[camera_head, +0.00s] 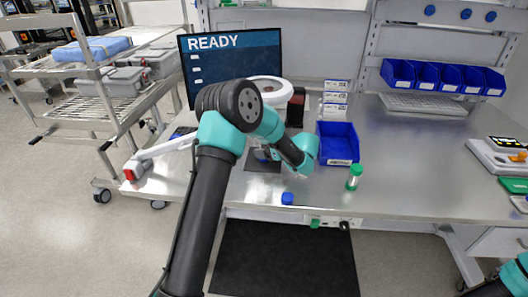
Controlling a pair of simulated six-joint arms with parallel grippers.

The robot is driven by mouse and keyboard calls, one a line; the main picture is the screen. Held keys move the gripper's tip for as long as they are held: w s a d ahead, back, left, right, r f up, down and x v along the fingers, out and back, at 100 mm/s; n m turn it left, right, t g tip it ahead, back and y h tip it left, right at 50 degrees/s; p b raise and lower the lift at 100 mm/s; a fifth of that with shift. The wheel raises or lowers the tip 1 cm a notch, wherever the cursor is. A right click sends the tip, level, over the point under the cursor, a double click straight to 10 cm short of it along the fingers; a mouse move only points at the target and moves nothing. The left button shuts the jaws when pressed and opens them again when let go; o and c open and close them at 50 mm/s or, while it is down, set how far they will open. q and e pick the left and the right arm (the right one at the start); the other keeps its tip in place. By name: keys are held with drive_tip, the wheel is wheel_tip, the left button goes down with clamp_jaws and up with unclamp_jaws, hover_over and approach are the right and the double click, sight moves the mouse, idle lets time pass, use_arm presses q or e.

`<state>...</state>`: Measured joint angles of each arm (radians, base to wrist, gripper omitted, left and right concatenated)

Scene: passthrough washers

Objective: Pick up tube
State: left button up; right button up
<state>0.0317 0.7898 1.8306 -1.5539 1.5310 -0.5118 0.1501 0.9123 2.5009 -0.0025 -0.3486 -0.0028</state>
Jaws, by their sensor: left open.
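My left arm reaches up from the bottom and bends down over the bench. My left gripper (265,155) is left of the tube and apart from it; it is small, partly hidden by the wrist, and appears open and empty. Only a piece of my right arm shows at the bottom right corner; its gripper is out of view.
An empty-looking blue bin (338,142) stands behind the tube. Behind are stacked white boxes (335,100), a white ring-shaped device (270,90) and a monitor reading READY (232,62). A scale (500,155) sits at the right.

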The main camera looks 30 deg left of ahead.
idle(0.3)
use_arm(q)
drive_tip(key=c, duration=1.1)
drive_tip(key=shift+r, duration=0.15)
drive_tip(key=shift+r, duration=0.55)
drive_tip(key=shift+s+d+r, duration=0.15)
drive_tip(key=shift+r, duration=0.45)
drive_tip(key=shift+s+d+r, duration=0.1)
drive_tip(key=shift+s+r, duration=0.05)
drive_tip(key=shift+r, duration=0.4)
drive_tip(key=s+d+r, duration=0.1)
drive_tip(key=s+d, duration=0.7)
drive_tip(key=s, duration=0.5)
drive_tip(key=shift+r, duration=0.15)
